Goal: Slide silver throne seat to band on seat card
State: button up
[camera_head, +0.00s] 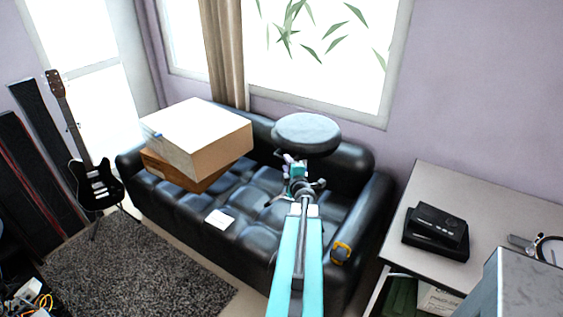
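A throne with a round dark grey padded seat (308,134) stands on the right part of the black sofa. Thin silvery legs show below the seat, partly behind my arm. A small white card (220,219) lies flat on the sofa cushion, left of the throne; its print is too small to read. My teal arm reaches up from the bottom edge, and my gripper (297,172) is just below the padded seat, in front of the throne's post. Whether it touches the post, and how its fingers stand, I cannot tell. No band is clear to see.
The black sofa (190,207) bears two stacked boxes (196,137) at left. A yellow-orange item (341,252) is at its right front. A desk (483,200) with a black device (436,232) stands right. A guitar (92,180) stands left, beside a grey rug (120,270).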

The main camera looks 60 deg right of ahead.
jog(key=shift+p+x, duration=0.5)
jog(key=shift+x, duration=2.35)
jog(key=shift+c, duration=0.3)
grip_shut()
